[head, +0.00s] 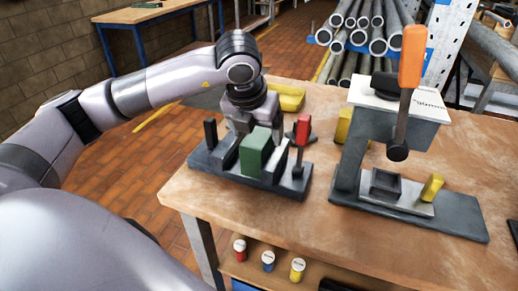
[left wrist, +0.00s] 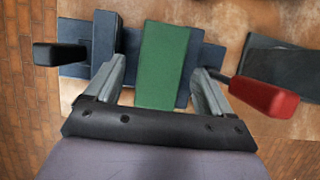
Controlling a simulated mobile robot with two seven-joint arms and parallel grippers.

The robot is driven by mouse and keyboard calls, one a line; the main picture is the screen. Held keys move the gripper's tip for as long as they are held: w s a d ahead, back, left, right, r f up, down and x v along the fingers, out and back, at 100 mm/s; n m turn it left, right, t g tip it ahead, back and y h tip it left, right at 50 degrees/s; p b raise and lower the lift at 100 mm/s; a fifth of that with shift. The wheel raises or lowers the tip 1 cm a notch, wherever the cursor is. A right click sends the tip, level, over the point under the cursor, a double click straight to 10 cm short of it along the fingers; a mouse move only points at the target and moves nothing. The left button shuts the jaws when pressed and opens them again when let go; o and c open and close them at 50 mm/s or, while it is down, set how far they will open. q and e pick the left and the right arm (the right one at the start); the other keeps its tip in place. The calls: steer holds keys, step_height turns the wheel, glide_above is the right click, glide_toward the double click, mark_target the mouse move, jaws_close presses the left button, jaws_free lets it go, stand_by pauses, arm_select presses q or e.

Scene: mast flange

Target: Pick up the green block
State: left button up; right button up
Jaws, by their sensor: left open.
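The green block (head: 256,150) stands upright in a dark fixture (head: 210,163) near the left edge of the table in the head view. In the left wrist view the green block (left wrist: 163,68) lies between the two fingers. My left gripper (left wrist: 160,90) is open, with a finger on each side of the block and a visible gap to it. In the head view my left gripper (head: 250,125) is behind the block, and its fingertips are partly hidden. My right gripper is not in view.
A red-handled lever (head: 303,130) and a black-handled lever (head: 210,133) flank the fixture. A press with an orange handle (head: 411,55) stands to the right on the wooden table (head: 290,235). Yellow blocks (head: 289,97) lie behind. The table front is clear.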

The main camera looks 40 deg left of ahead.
arm_select(q)
steer(key=shift+f+b, duration=0.2)
steer(key=shift+b, duration=0.15)
stand_by(0.4)
jaws_close()
